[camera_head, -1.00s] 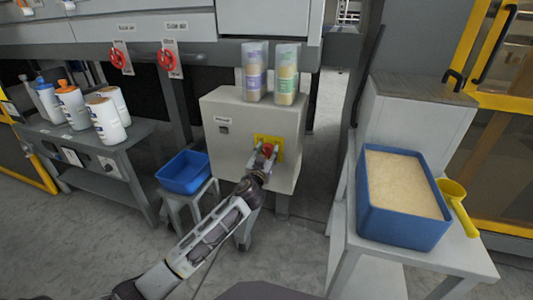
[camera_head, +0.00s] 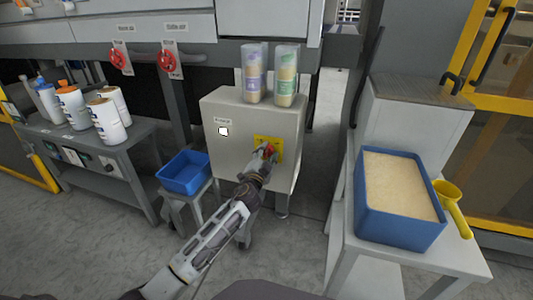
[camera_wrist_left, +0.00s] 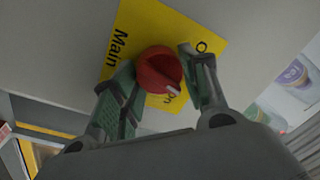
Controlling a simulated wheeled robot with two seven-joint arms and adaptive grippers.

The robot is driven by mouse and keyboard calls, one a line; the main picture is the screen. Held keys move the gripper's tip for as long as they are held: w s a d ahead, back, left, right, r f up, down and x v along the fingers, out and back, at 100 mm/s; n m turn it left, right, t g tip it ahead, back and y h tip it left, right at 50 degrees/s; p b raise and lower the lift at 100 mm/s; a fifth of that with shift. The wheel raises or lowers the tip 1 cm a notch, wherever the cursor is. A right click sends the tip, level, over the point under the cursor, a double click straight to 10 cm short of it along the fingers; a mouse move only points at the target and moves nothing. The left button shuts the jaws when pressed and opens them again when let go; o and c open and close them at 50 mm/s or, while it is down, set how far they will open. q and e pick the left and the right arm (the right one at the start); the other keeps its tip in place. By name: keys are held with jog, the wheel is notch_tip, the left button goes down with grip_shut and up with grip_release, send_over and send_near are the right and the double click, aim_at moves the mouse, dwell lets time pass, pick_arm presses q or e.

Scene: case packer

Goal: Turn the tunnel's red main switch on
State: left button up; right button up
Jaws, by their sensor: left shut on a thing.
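The red main switch (camera_head: 270,149) is a round knob on a yellow plate (camera_head: 278,142) on the front of a grey cabinet (camera_head: 225,105). My left gripper (camera_head: 264,152) is at the knob, its fingers on either side of it. In the left wrist view the red knob (camera_wrist_left: 158,70) sits between the two fingers of the gripper (camera_wrist_left: 160,78), which is shut on it. The knob's white mark points to the lower right, near partly covered lettering on the plate. A small window (camera_head: 223,131) on the cabinet is lit white. My right gripper is not in view.
Two clear containers (camera_head: 254,75) (camera_head: 287,76) stand on the cabinet. A blue bin (camera_head: 184,173) is on a stool to the left. A blue tub (camera_head: 365,220) of pale granules and a yellow scoop (camera_head: 449,195) are on the right table. White bottles (camera_head: 107,120) stand at left.

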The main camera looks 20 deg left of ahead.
pick_arm(q)
jog(key=shift+m, duration=1)
jog(key=m+p, duration=0.1)
jog(key=m, duration=0.1)
jog(key=shift+m, duration=0.3)
jog(key=shift+f+m+h+p, duration=0.15)
jog(key=shift+m+h+p, duration=0.2)
jog(key=shift+m, duration=0.75)
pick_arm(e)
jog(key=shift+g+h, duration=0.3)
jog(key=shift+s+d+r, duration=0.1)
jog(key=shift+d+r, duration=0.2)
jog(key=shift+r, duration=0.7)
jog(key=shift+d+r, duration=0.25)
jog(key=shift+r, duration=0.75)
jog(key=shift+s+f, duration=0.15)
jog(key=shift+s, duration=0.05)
pick_arm(q)
jog(key=o, duration=1)
jog(key=shift+o, duration=0.2)
jog(key=shift+s, duration=0.1)
jog(key=s+f, duration=0.1)
jog(key=s, duration=1)
jog(key=shift+s+a, duration=0.2)
jog(key=shift+s, duration=0.15)
